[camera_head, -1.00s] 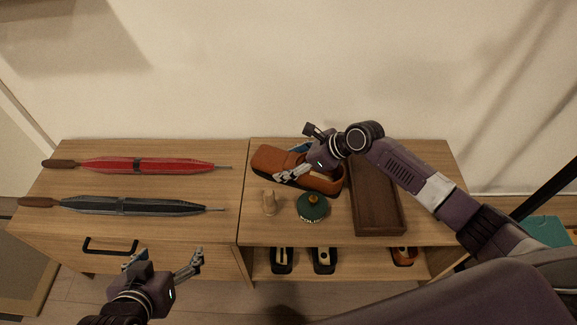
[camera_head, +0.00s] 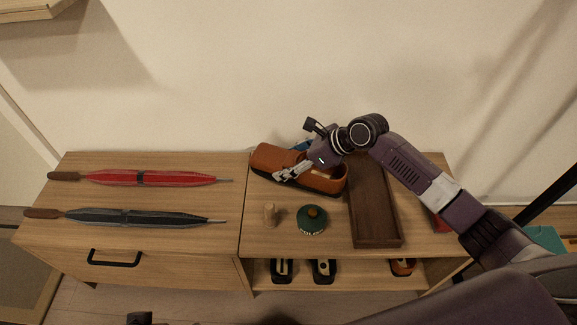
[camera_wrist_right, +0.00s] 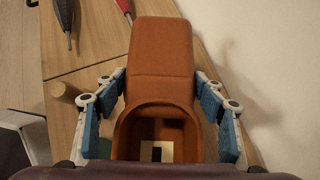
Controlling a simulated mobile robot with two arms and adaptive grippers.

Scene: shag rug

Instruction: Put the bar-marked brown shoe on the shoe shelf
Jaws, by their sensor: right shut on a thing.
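The brown shoe (camera_head: 278,157) is over the back left of the right cabinet's top and seems slightly raised off it. My right gripper (camera_head: 293,173) is shut on it. In the right wrist view the fingers press both sides of the shoe (camera_wrist_right: 160,60), toe pointing away. A pale label with a dark bar (camera_wrist_right: 156,151) shows inside its opening. The shoe shelf (camera_head: 350,272) is the open compartment under the cabinet top. It holds two black shoes (camera_head: 281,270) (camera_head: 323,270) at the left and a brown shoe (camera_head: 402,266) at the right. My left gripper's fingers are out of view.
A dark wooden tray (camera_head: 374,242) lies right of the shoe. A green round object (camera_head: 311,218) and a small wooden peg (camera_head: 269,214) stand in front. A red umbrella (camera_head: 150,178) and a dark umbrella (camera_head: 140,217) lie on the left cabinet. The shelf's middle is bare.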

